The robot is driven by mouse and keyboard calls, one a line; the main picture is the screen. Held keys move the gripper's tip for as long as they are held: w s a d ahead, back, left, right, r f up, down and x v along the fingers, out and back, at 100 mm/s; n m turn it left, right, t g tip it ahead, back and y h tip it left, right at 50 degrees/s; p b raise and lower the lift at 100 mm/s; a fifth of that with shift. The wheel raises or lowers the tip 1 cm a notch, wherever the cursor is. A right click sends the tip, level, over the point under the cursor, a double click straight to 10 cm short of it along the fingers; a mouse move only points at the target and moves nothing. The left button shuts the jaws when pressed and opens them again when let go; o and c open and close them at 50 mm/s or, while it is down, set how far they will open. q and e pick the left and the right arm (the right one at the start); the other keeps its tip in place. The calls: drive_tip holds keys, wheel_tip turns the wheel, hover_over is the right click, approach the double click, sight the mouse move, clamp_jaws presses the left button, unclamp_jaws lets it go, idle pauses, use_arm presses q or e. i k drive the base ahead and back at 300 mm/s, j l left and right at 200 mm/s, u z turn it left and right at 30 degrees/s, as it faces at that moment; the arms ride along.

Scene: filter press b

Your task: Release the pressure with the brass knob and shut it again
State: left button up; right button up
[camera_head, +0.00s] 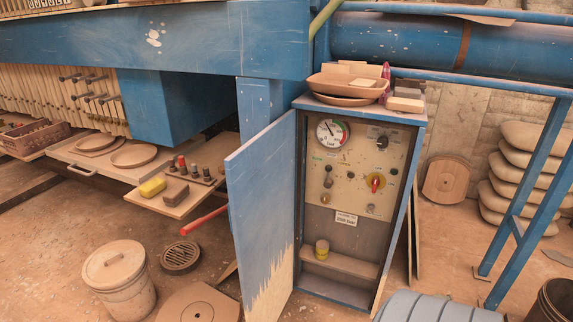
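The control panel (350,163) is inside a blue cabinet whose door (262,210) stands open to the left. A round pressure gauge (331,132) with a white face and green and red marks is at its top left. Small dull, brownish knobs (327,184) sit below the gauge; one of them may be the brass knob, but they are too small to tell apart. A red handle on a yellow disc (376,182) and a black rotary knob (382,143) are to their right. Neither of my grippers is in view.
Trays (346,84) sit on top. A lidded bucket (117,277) and a drain grate (181,257) are left of the door. A blue ribbed object (437,307) is in front, at the lower right.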

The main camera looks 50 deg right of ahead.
sight(325, 199)
drive_tip(key=i+z, duration=0.1)
drive_tip(key=z, duration=0.35)
drive_tip(key=j+z, duration=0.1)
drive_tip(key=z, duration=0.4)
drive_tip(key=i+j+z, duration=0.1)
drive_tip(key=z, duration=0.35)
drive_tip(key=j+z, duration=0.1)
drive_tip(key=z, duration=0.4)
drive_tip(key=i+j+z, duration=0.15)
drive_tip(key=j+z, duration=0.2)
drive_tip(key=j, duration=0.4)
drive_tip(key=j+z, duration=0.4)
drive_tip(key=j, duration=0.3)
drive_tip(key=j+z, duration=0.35)
drive_tip(key=j, duration=0.7)
drive_tip(key=k+j, duration=0.15)
drive_tip(key=j, duration=0.15)
drive_tip(key=i+l+u, duration=0.15)
drive_tip(key=l, duration=0.4)
drive_tip(key=i+l+u, duration=0.15)
drive_tip(key=l, duration=0.4)
drive_tip(key=l+u, duration=0.2)
drive_tip(key=l, duration=0.35)
